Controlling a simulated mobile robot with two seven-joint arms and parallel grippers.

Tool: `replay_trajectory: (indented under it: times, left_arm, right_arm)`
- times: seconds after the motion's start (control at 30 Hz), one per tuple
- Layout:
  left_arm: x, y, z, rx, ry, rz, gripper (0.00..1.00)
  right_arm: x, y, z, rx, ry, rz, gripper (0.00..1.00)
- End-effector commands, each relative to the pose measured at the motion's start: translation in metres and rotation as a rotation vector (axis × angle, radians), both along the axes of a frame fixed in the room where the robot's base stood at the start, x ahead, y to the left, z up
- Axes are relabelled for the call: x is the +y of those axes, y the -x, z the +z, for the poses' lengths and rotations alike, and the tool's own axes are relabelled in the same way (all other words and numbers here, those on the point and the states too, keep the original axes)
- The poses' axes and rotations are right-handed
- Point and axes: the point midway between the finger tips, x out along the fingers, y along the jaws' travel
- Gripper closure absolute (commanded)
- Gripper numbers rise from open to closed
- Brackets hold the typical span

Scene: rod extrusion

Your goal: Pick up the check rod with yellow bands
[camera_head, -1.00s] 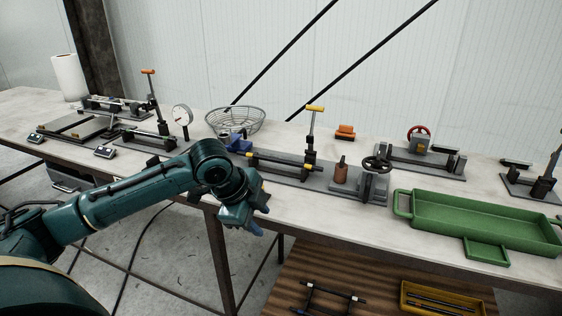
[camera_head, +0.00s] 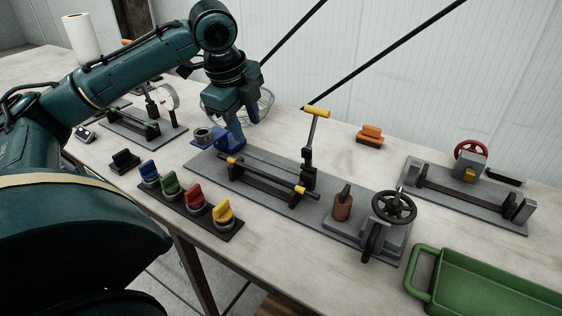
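The check rod (camera_head: 270,178) is a thin dark rod with a yellow band near each end. It lies slantwise across dark supports on a long grey fixture plate (camera_head: 225,176) in the middle of the table. My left gripper (camera_head: 240,116) points down above the far left end of that plate, up and left of the rod and apart from it. Its fingers look spread, with no rod between them. A blue part (camera_head: 232,140) of the fixture shows just below it and is partly covered. My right gripper is not in view.
A yellow-handled upright (camera_head: 313,140) stands close behind the rod. A handwheel (camera_head: 394,207) and brown cylinder (camera_head: 342,206) are to its right. A strip of coloured knobs (camera_head: 184,195) lies in front left. A green tray (camera_head: 480,285) is at lower right.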

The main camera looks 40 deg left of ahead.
Motion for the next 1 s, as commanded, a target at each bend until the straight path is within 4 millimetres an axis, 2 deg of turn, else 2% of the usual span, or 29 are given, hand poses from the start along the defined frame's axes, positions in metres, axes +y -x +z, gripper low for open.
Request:
replay_trajectory:
  times: [0.2, 0.4, 0.63, 0.9, 1.0]
  left_arm:
    - [0.001, -0.008, -0.034, 0.004, 0.000, 0.001, 0.61]
    - [0.002, -0.018, -0.066, 0.002, 0.001, 0.000, 0.61]
    - [0.003, -0.021, -0.082, 0.001, -0.001, 0.000, 0.61]
    - [0.004, -0.025, -0.120, 0.002, 0.001, 0.000, 0.61]
    - [0.004, -0.028, -0.127, 0.000, 0.000, 0.000, 0.61]
  right_arm:
    - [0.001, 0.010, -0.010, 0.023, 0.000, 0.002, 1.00]
    - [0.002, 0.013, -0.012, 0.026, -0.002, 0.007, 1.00]
    - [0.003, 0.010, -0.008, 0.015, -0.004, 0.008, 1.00]
    - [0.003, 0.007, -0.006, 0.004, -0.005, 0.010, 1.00]
    - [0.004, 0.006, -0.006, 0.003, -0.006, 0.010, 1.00]
